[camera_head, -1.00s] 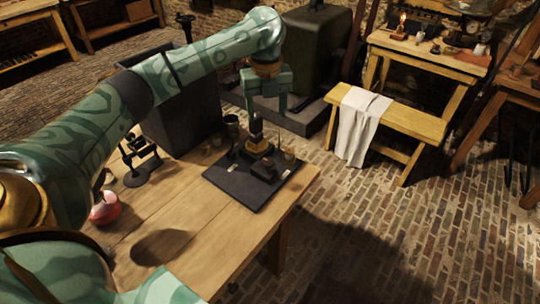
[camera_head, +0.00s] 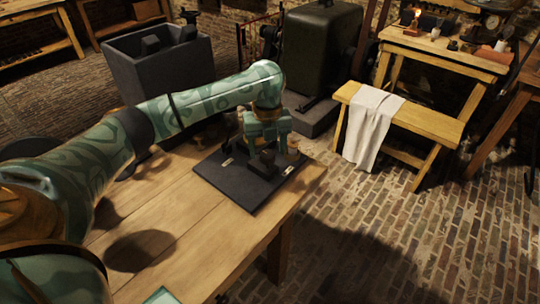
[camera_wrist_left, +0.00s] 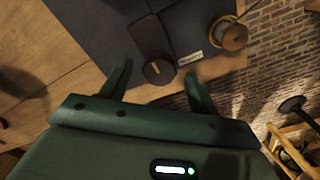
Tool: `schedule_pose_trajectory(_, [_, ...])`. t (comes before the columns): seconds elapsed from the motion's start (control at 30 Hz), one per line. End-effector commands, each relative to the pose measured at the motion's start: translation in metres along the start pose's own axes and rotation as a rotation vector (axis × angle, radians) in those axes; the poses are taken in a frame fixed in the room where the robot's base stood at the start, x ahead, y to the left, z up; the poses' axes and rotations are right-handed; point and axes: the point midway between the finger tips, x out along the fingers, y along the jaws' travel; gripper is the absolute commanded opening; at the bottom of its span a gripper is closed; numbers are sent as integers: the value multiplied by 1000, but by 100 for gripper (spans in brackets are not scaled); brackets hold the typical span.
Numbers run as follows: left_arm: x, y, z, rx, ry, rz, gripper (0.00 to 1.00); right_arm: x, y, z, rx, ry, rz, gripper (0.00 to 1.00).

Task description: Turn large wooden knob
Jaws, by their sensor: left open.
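My left gripper (camera_head: 265,146) is open and points down over the dark board (camera_head: 215,178) on the wooden table. In the left wrist view its two fingers (camera_wrist_left: 158,86) are spread apart, and a dark round knob (camera_wrist_left: 158,70) with a pale mark shows just beyond the gap between them. A brown, wooden-looking round knob (camera_wrist_left: 232,36) is farther right in that view, outside the fingers, beside a brass ring. In the head view the gripper hides part of the board. I cannot tell whether a finger touches a knob. My right gripper is not in view.
A dark block (camera_head: 263,164) rises from the board near its front right. A grey tub (camera_head: 160,70) stands behind, and a bench with a white cloth (camera_head: 370,120) stands right on the brick floor.

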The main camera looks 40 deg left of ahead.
Motion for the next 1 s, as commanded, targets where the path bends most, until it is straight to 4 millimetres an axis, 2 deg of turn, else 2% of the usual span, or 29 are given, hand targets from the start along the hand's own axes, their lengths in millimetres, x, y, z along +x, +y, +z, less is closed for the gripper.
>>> schedule_pose_trajectory(0.03, [8,0,0,0,2,2,61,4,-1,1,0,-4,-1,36])
schedule_pose_trajectory(0.1, [11,0,0,0,1,1,61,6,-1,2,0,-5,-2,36])
schedule_pose_trajectory(0.4, [11,0,0,0,-1,0,61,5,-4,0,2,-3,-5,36])
schedule_pose_trajectory(0.43, [11,0,0,0,-1,0,55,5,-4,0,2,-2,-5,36])
schedule_pose_trajectory(0.57, [11,0,0,0,-1,0,19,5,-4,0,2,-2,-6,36])
schedule_pose_trajectory(0.6, [11,0,0,0,-1,0,16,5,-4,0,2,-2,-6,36])
schedule_pose_trajectory(0.83, [10,1,0,-12,-1,0,16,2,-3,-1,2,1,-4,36])
schedule_pose_trajectory(1.0, [5,1,0,-65,-2,-1,16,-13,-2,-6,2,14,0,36])
